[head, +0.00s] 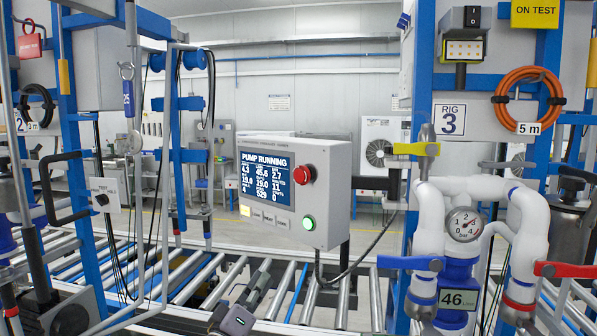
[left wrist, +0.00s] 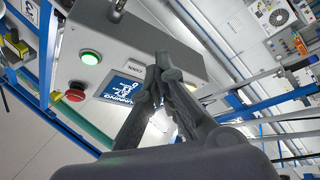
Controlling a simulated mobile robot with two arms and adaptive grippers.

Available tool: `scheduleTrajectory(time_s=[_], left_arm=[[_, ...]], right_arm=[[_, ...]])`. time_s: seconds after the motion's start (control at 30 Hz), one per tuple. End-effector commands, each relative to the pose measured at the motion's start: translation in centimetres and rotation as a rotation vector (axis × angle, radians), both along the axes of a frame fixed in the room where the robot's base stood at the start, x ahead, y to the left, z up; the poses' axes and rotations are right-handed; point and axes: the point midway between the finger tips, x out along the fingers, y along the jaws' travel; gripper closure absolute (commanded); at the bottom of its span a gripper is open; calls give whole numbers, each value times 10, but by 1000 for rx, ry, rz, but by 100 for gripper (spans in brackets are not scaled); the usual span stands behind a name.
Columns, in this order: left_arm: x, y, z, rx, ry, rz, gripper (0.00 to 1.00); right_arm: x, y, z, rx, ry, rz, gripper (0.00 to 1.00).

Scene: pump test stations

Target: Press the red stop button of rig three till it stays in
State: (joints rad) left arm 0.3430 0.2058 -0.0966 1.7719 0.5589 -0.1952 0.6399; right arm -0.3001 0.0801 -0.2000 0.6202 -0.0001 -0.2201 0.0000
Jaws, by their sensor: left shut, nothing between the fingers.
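The red stop button (head: 304,174) sits at the upper right of a grey control box (head: 325,200) whose screen (head: 266,181) reads PUMP RUNNING. The button stands out from the box face. It also shows in the left wrist view (left wrist: 75,95), left of the fingers and clear of them. A lit green button (head: 308,222) is below it on the same box. A RIG 3 sign (head: 450,119) hangs on the blue frame to the right. My left gripper (head: 263,268) is below the box, shut and empty, touching nothing that I can see. My right gripper is out of view.
A roller conveyor (head: 205,277) runs below the box. White pipes with a gauge (head: 464,224), a blue lever (head: 409,263) and a red lever (head: 566,270) stand at the right. A cable (head: 355,262) hangs under the box. The space in front of the button looks clear.

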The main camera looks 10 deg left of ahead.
Motion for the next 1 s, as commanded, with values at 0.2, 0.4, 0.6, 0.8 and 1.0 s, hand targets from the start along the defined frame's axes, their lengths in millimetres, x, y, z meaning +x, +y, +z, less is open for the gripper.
scheduleTrajectory(time_s=[0.2, 0.4, 0.6, 0.8, 1.0], left_arm=[[-26, -1, 112, -116, -184, -68, 100], [-57, -2, 187, -200, -318, -136, 100], [-76, -3, 223, -242, -386, -179, 100], [-81, -3, 230, -251, -400, -189, 100], [-81, -3, 229, -251, -398, -187, 100]], right_arm=[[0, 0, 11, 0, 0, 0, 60], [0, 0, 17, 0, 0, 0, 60], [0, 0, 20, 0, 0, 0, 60], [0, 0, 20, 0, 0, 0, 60], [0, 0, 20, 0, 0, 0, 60]])
